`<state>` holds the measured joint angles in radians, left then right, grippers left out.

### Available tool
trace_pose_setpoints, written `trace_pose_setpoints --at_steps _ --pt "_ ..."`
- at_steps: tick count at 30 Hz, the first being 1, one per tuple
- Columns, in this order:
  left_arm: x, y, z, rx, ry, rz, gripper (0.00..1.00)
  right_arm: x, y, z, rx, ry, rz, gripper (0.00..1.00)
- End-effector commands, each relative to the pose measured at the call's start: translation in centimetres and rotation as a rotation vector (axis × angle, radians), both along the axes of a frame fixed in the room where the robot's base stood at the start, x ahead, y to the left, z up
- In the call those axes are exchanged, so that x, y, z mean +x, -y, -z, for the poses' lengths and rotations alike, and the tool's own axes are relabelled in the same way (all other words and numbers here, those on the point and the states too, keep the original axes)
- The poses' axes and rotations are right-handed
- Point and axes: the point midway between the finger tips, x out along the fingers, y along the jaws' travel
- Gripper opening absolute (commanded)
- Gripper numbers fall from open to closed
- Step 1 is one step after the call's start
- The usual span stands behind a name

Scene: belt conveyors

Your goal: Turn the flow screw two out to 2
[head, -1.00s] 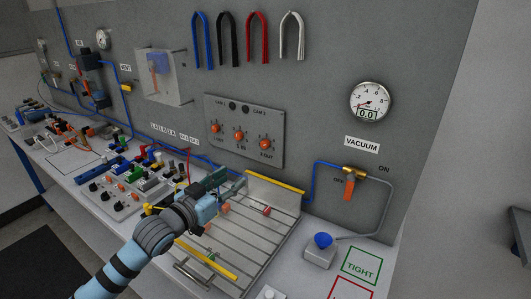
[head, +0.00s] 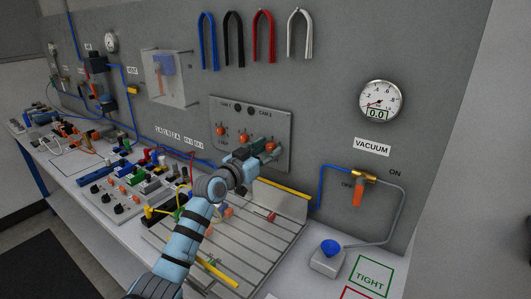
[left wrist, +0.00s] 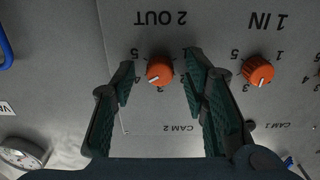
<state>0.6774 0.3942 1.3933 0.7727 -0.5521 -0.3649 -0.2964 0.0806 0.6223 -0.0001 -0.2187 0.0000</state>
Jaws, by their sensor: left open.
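The 2 OUT flow screw (left wrist: 160,69) is an orange knob on the grey panel (head: 285,121). In the left wrist view the panel's lettering is upside down. My left gripper (left wrist: 159,63) is open, with one finger on each side of the knob and gaps between. I cannot tell how far the fingertips reach over it. My right gripper is out of view.
The 1 IN knob (left wrist: 258,71) is beside it, and a third orange knob (head: 221,131) is at the panel's left. Below are the slotted plate (head: 176,250) and its yellow-edged rail (head: 290,190). The vacuum valve (head: 358,188) and gauge (head: 381,101) are to the right.

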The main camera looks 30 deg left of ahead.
Motion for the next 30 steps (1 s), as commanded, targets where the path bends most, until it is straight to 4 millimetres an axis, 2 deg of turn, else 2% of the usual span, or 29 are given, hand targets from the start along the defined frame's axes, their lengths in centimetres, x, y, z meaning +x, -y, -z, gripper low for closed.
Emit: trace_pose_setpoints --at_steps 4,12,22,30 --pt "0.0 0.0 0.0 0.0 0.0 0.0 0.41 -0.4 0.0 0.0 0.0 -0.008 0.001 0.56" --pt "0.0 0.0 0.0 0.0 0.0 0.0 0.0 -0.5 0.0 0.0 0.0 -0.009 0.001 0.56" --pt "0.0 0.0 -0.1 -0.028 -0.004 0.0 0.0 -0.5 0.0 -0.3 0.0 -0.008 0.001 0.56" --pt "-0.1 0.0 -0.2 -0.159 -0.023 0.0 0.0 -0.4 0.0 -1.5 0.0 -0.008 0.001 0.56"
